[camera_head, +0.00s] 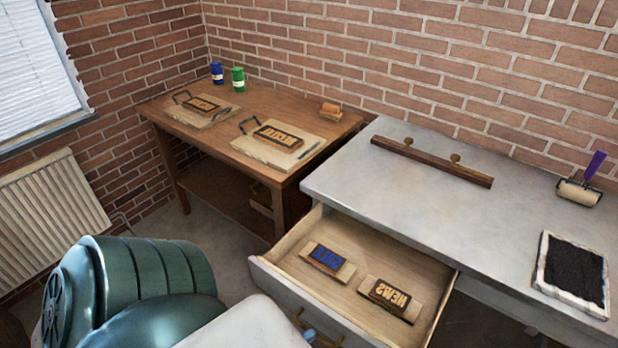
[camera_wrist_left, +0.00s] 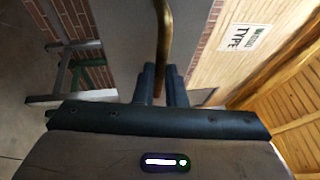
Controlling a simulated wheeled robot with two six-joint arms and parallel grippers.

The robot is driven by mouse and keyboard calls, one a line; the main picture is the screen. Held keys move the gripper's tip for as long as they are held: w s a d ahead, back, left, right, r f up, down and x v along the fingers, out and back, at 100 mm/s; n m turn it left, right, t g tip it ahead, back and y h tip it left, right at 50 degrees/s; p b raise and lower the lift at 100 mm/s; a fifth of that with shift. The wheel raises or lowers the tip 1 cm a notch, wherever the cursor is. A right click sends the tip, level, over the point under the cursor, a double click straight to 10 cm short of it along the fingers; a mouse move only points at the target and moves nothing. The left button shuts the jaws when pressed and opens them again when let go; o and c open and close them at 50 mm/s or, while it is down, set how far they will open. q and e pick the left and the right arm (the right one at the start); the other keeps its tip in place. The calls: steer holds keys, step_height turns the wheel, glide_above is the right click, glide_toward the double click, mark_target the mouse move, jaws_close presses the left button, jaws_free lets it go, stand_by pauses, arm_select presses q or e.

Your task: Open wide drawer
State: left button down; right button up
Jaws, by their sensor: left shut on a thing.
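The wide drawer (camera_head: 283,298) under the grey metal table stands pulled out, with its pale wooden inside showing. Two mounted letter blocks lie in it: one with a blue face (camera_head: 326,257) and one with a dark face reading NEWS (camera_head: 389,294). My left gripper (camera_head: 310,335) is at the drawer front, low in the head view and partly cut off by the frame edge. In the left wrist view its fingers (camera_wrist_left: 161,84) are shut on the brass handle (camera_wrist_left: 164,40). My right gripper is not in view.
The grey table top (camera_head: 420,210) bears a wooden bar (camera_head: 432,163), a purple-handled roller (camera_head: 580,185) and a black ink pad (camera_head: 573,270). A wooden table (camera_head: 235,120) with two boards and two small jars stands at the back left. A radiator (camera_head: 50,210) is at the left wall.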

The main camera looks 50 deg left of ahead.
arm_select(q)
steer(key=c, duration=1.5)
jaws_free()
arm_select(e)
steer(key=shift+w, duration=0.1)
